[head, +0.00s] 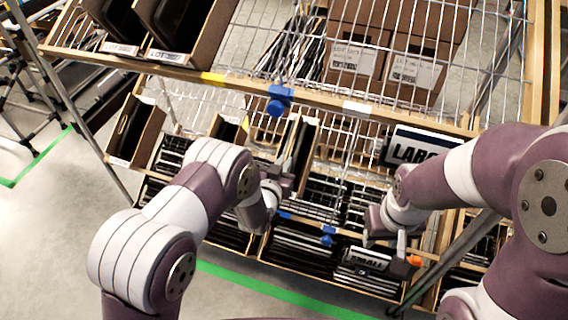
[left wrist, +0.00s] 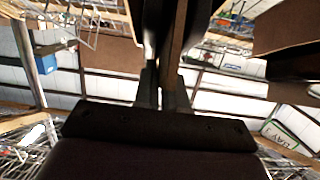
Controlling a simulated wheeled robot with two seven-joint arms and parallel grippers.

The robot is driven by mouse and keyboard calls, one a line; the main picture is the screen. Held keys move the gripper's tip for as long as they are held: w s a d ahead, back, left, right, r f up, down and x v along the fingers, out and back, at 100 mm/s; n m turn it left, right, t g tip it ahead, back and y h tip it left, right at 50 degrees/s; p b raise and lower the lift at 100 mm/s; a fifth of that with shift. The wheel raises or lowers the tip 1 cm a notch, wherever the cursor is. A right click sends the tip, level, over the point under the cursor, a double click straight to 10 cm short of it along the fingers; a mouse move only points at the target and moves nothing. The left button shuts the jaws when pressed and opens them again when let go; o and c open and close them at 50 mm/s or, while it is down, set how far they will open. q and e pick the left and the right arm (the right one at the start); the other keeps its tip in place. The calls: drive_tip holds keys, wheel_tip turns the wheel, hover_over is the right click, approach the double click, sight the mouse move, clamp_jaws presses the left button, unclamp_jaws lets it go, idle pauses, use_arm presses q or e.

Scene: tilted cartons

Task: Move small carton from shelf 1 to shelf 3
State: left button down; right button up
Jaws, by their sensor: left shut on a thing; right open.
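My left gripper (head: 286,182) is in front of the middle shelf level, shut on a narrow open carton (head: 303,150). The carton is dark inside with brown edges and stands tilted above the gripper. In the left wrist view the fingers (left wrist: 163,90) are closed on the thin brown and dark carton (left wrist: 175,40), which rises upward between them. My right gripper (head: 402,252) is open and empty, low at the right in front of the lower shelf. The right gripper's fingertips are small and partly hard to make out.
The wire rack has a wooden upper beam (head: 330,100) with a blue clamp (head: 280,100). Labelled large cartons (head: 355,55) stand at the upper right. Other open cartons (head: 135,130) stand at the left. A LARGE sign (head: 420,148) and a SMALL sign (head: 366,259) hang on the rack.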

use_arm(q)
drive_tip(key=c, duration=1.1)
unclamp_jaws()
drive_tip(key=shift+f, duration=0.1)
drive_tip(key=v, duration=1.2)
drive_tip(key=shift+s+a, duration=0.1)
drive_tip(key=shift+s, duration=0.2)
